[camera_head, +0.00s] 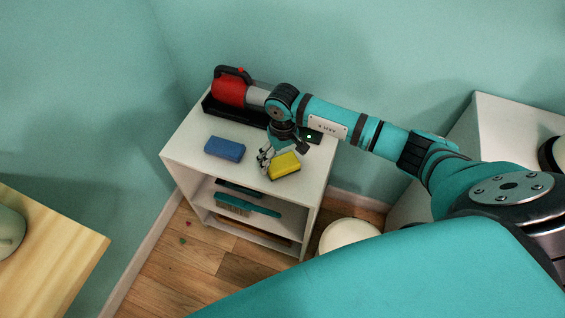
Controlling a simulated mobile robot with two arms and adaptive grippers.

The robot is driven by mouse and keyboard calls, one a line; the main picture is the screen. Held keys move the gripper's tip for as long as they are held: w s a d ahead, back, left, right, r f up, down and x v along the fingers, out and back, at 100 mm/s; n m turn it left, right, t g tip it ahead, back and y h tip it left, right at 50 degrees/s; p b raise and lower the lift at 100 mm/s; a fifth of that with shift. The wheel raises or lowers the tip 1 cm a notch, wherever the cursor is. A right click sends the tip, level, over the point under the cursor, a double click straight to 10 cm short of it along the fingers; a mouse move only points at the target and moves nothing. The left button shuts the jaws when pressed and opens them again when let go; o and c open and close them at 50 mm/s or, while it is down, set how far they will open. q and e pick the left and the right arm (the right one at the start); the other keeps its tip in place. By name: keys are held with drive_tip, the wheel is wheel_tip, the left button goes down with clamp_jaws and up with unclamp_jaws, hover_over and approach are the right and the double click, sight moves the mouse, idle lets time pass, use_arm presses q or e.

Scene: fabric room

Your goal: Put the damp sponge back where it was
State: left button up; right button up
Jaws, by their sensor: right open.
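A yellow sponge (285,167) lies on the front right part of a white shelf unit's top (188,157). A blue sponge (224,148) lies on the same top, to the left. I cannot tell by sight which sponge is damp. My right gripper (265,160) is open, just left of the yellow sponge and close to it; I cannot tell whether they touch. Its fingers seem to hold nothing. My left gripper is not in view.
A red and grey handheld device (231,90) lies in a black tray (222,114) at the back of the top. A teal brush (247,205) lies on a lower shelf. A round white object (348,234) stands to the right. A wooden table (60,265) is at left.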

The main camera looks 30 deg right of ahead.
sight(283, 163)
wheel_tip(283, 163, up, 9)
drive_tip(key=shift+b, duration=0.3)
drive_tip(key=shift+f, duration=0.15)
idle(1.1)
